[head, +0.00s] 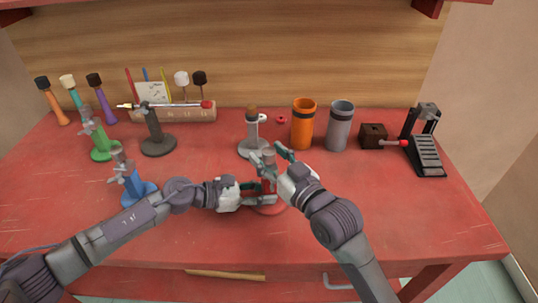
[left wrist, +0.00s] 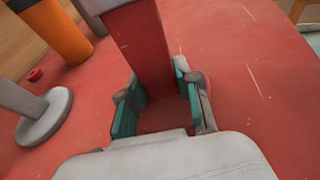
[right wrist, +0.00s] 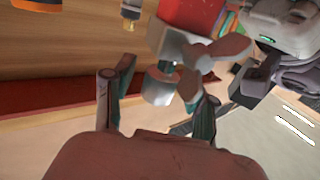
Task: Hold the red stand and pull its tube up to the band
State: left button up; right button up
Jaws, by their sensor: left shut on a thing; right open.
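The red stand (head: 266,209) stands near the front middle of the red table. My left gripper (head: 268,192) is shut on its red post, which shows between the teal fingers in the left wrist view (left wrist: 142,45). The grey tube (head: 269,158) rises from the top of the post. My right gripper (head: 269,153) is open at the tube's top. In the right wrist view the tube's grey end (right wrist: 160,86) lies between the open fingers, beside the grey wing-shaped clamp (right wrist: 205,52) on the red post (right wrist: 193,14). I cannot make out a band on the tube.
A grey stand (head: 252,147) is just behind. An orange cup (head: 303,128) and a grey cup (head: 340,130) stand behind to the right. A blue stand (head: 134,190) is left, near my left arm. A black pedal (head: 427,150) is far right. The right front table is clear.

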jog(key=shift+w+a, duration=0.1)
grip_shut()
notch_tip(320, 180, up, 8)
jog(key=shift+r, duration=0.25)
dwell(0.5)
grip_release()
